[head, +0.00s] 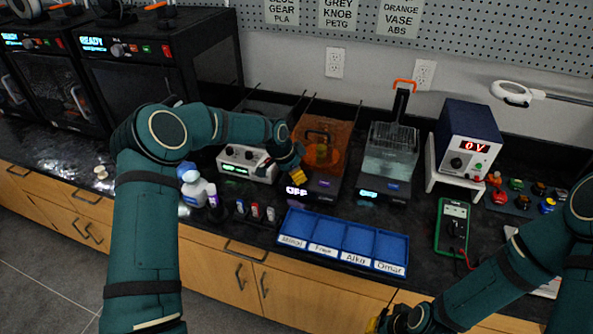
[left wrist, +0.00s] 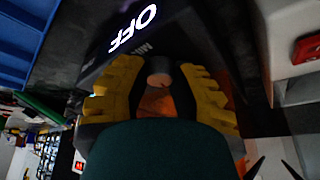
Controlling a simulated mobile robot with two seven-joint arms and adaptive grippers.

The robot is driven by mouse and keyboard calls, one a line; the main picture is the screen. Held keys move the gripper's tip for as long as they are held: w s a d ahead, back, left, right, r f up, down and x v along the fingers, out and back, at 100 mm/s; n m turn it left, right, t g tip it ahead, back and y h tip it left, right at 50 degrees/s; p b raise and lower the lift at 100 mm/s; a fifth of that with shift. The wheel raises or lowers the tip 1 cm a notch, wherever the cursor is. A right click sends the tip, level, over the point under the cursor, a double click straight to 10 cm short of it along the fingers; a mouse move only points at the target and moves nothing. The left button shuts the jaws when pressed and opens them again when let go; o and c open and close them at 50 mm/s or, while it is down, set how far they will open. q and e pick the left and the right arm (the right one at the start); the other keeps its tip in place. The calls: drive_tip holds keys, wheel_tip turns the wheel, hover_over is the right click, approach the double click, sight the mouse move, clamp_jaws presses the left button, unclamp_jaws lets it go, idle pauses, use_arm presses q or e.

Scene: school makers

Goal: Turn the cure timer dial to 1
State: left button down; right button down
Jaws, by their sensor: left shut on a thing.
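The cure station has an orange see-through cover (head: 333,133) and a dark base whose lit display (head: 297,190) reads OFF. The display also shows in the left wrist view (left wrist: 133,28), turned on its side. My left gripper (head: 299,178) is at the front of this base, just above the display. In the left wrist view its yellow fingers (left wrist: 160,90) are shut on a small round grey dial (left wrist: 159,68), one finger on each side. The gripper hides the dial in the head view. My right gripper (head: 376,323) shows only partly at the bottom edge; its fingers are unclear.
A blue tray (head: 343,243) with name labels lies in front of the station. A white control box (head: 247,163) stands left, a clear-walled bath (head: 388,160) right. Bottles (head: 196,188) and small vials stand at front left. A green multimeter (head: 452,228) lies at right.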

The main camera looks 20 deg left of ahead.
sight(286, 179)
use_arm(q)
drive_tip(key=shift+m+g+h+p, duration=0.3)
drive_tip(key=shift+m+g, duration=0.1)
drive_tip(key=shift+m, duration=0.8)
drive_tip(key=shift+f+m+g, duration=0.1)
drive_tip(key=shift+m+g, duration=0.3)
drive_tip(key=shift+m, duration=0.8)
drive_tip(key=shift+h, duration=0.3)
drive_tip(key=c, duration=0.7)
unclamp_jaws()
drive_tip(key=shift+c, duration=0.2)
drive_tip(key=shift+a, duration=0.1)
drive_tip(key=shift+r, duration=0.25)
drive_tip(key=shift+w+a+r, duration=0.1)
drive_tip(key=shift+a+r, duration=0.05)
drive_tip(key=shift+r, duration=0.15)
drive_tip(key=shift+v, duration=3.5)
